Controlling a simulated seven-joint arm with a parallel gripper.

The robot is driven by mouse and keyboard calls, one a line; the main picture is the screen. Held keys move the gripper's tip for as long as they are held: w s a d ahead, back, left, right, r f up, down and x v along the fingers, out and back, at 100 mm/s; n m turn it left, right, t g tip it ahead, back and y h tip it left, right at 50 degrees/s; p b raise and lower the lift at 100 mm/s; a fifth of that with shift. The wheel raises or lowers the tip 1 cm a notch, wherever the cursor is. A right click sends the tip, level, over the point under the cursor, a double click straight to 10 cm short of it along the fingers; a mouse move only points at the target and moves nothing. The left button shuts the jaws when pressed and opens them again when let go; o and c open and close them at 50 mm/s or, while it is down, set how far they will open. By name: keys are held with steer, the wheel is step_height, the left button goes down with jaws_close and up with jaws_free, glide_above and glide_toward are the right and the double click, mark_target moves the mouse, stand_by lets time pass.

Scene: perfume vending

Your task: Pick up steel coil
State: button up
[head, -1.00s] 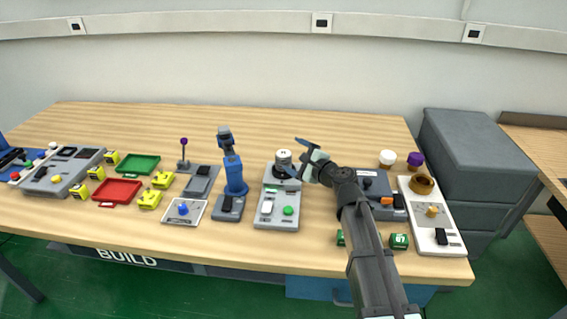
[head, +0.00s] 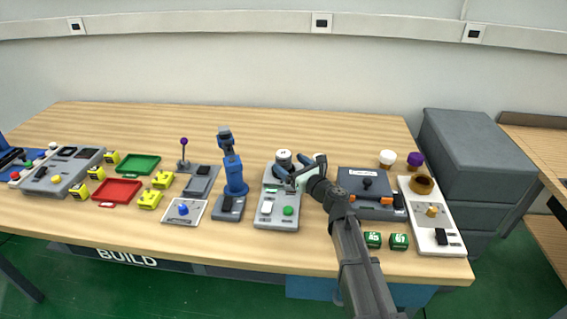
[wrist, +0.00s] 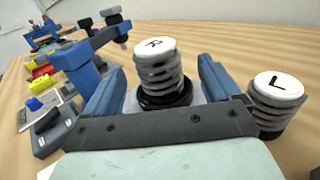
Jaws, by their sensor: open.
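A coil with silver rings and a white top marked R (wrist: 158,72) stands on a black round seat in the wrist view. It also shows in the head view (head: 283,157), at the back of a grey device (head: 277,208). A similar coil with a white top marked L (wrist: 273,100) stands to its right; only its top (head: 320,158) shows behind my arm in the head view. My gripper (head: 281,169) is open, its blue fingers on either side of the R coil in the wrist view. Contact cannot be told. The right finger lies between the two coils.
A blue robot-arm model (head: 234,175) stands left of the device. A dark blue-grey box with a black knob (head: 367,184) is to the right, with green blocks (head: 399,241) in front. The table behind the coils is clear.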

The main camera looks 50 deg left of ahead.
mark_target(289, 162)
steer(key=a, duration=0.4)
steer(key=shift+r, duration=0.15)
steer(key=shift+c, duration=0.3)
steer(key=c, duration=1.1)
